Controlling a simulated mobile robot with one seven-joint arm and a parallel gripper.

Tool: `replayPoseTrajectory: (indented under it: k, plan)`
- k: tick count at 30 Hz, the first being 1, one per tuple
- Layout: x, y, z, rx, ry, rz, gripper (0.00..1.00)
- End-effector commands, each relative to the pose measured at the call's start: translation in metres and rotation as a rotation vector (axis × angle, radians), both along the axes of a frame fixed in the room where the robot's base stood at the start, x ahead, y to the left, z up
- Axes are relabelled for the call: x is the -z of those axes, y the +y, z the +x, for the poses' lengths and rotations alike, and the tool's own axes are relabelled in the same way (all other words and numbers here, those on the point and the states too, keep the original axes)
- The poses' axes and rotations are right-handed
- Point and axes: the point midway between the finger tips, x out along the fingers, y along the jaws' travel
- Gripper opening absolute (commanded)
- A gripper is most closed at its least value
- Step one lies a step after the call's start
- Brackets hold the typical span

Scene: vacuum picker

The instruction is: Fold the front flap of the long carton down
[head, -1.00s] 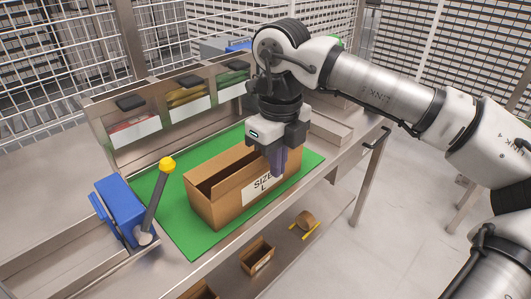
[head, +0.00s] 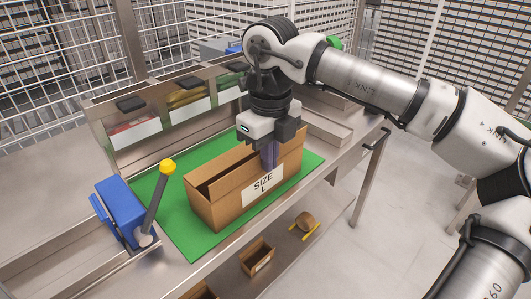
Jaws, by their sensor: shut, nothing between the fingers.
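The long carton (head: 225,208) is brown and lies lengthwise on a green mat (head: 182,228). Its near long side carries a white label (head: 262,186) reading SIZE L. The top shows a dark opening at the left part, and the near side stands upright there. I cannot clearly tell the front flap from the side wall below it. My gripper (head: 269,163) points down at the carton's near long side, right of its middle. Its purple fingers are shut with nothing between them. Their tips are just above the label; whether they touch the cardboard cannot be told. My gripper hides part of the far side.
A blue device (head: 122,208) with a yellow-knobbed lever (head: 167,167) stands left of the mat. Bins with colored packets (head: 186,97) line the back.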

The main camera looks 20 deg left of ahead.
Motion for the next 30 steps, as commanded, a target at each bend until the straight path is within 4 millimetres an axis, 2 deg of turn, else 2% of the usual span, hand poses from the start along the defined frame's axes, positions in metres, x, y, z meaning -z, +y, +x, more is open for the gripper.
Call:
replayPoseTrajectory:
  k: [12,30]
  plan:
    - [-0.002,0.002,0.001,-0.001,0.0,0.0,0.0]
    - [0.001,0.026,0.009,-0.001,-0.001,0.0,0.0]
